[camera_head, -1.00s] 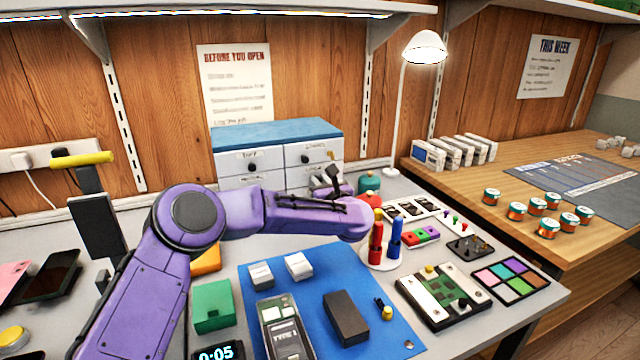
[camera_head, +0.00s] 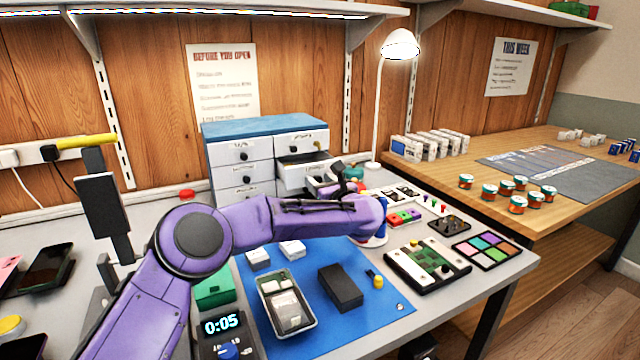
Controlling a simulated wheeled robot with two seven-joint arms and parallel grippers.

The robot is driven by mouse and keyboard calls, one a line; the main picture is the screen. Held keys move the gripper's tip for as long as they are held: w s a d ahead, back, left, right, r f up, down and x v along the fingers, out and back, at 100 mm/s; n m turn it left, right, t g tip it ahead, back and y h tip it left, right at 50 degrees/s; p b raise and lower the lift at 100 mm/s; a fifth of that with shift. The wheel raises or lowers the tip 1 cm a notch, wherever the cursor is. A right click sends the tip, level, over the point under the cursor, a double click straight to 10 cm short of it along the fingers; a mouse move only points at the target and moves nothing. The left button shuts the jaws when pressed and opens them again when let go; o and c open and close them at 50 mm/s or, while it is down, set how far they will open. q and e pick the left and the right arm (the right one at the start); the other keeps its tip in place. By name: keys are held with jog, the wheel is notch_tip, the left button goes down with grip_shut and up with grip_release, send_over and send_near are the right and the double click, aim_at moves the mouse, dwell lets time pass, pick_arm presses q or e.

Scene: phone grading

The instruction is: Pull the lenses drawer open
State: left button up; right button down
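The drawer cabinet (camera_head: 240,172) is white with a blue top and stands at the back of the bench against the wood wall. In its right column, the drawer below the top one (camera_head: 292,172) stands pulled out, with a dark gap above it. Its label is too small or hidden to read. My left gripper (camera_head: 333,182) is at the front of this open drawer. The gripper is small and partly covered by my purple forearm, so its fingers and any hold on the handle are unclear. The other visible drawers are shut. My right gripper is not in view.
A blue mat (camera_head: 380,312) with a phone tray (camera_head: 287,305) and a dark block (camera_head: 340,288) lies in front of the cabinet. A white lamp (camera_head: 400,45) stands to the right. Small parts and trays crowd the bench right of my forearm.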

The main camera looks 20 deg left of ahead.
pick_arm(q)
jog(key=shift+r, duration=0.1)
jog(key=shift+r, duration=0.35)
jog(key=s+d+r, duration=0.5)
jog(key=s+r, duration=0.7)
jog(key=s, duration=0.1)
jog(key=shift+b, duration=0.45)
jog(key=shift+r, duration=0.2)
